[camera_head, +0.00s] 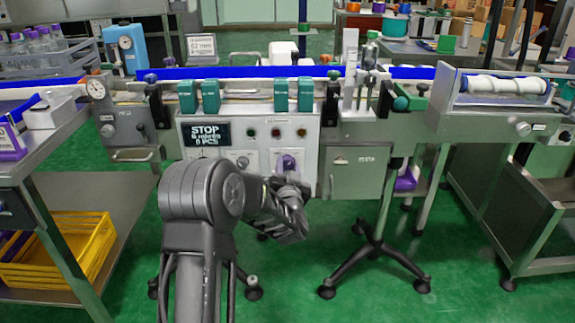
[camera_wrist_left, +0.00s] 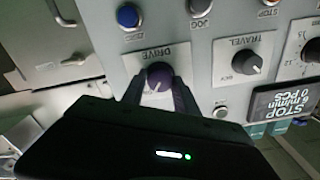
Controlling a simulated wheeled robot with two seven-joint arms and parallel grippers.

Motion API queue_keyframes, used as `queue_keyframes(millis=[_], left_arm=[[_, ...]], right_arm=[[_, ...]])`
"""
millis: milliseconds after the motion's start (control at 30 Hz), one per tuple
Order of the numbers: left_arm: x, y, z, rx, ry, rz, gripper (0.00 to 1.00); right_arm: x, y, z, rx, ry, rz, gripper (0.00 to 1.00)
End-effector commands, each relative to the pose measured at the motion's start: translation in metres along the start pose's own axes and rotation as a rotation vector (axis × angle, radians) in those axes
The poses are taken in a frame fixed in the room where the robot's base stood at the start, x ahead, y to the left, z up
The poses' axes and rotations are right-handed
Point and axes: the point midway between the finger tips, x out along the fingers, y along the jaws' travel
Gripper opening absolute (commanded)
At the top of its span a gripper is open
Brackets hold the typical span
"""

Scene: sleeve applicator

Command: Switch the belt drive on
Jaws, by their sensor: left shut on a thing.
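The belt drive switch is a purple rotary knob (camera_head: 288,163) on the front panel (camera_head: 222,160) of the machine. In the left wrist view the purple knob (camera_wrist_left: 158,76) sits on a white plate marked DRIVE, which appears upside down. My left gripper (camera_head: 289,180) is up at the panel, with its fingers (camera_wrist_left: 157,87) on either side of the knob and shut on it. The exact direction of the knob's pointer is hard to read. My right gripper is not in view. The display (camera_head: 209,134) reads STOP, with 0 PCS below.
Beside the knob in the wrist view are a black TRAVEL knob (camera_wrist_left: 246,62), a blue button (camera_wrist_left: 129,16) and a JOG button (camera_wrist_left: 199,7). A grey box (camera_head: 356,172) hangs right of the panel.

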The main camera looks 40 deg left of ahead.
Motion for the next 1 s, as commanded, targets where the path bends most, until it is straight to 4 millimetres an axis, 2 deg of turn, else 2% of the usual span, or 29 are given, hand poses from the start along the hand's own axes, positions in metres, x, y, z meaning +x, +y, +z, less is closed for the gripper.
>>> queue_keyframes(millis=[300, 800, 833, 1000], left_arm=[[-0.0001, 0.0001, 0.0006, 0.141, -0.002, 0.001, 0.0], [-0.0002, 0.0004, 0.0014, 0.163, -0.002, 0.001, 0.0], [-0.0002, 0.0004, 0.0014, 0.163, -0.002, 0.001, 0.38], [-0.0002, 0.0004, 0.001, 0.161, -0.002, 0.001, 0.52]], right_arm=[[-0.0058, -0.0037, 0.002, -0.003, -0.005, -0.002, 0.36], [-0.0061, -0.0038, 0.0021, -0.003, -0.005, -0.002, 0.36], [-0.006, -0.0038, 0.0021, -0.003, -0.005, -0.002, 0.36], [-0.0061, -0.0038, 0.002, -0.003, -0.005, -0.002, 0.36]])
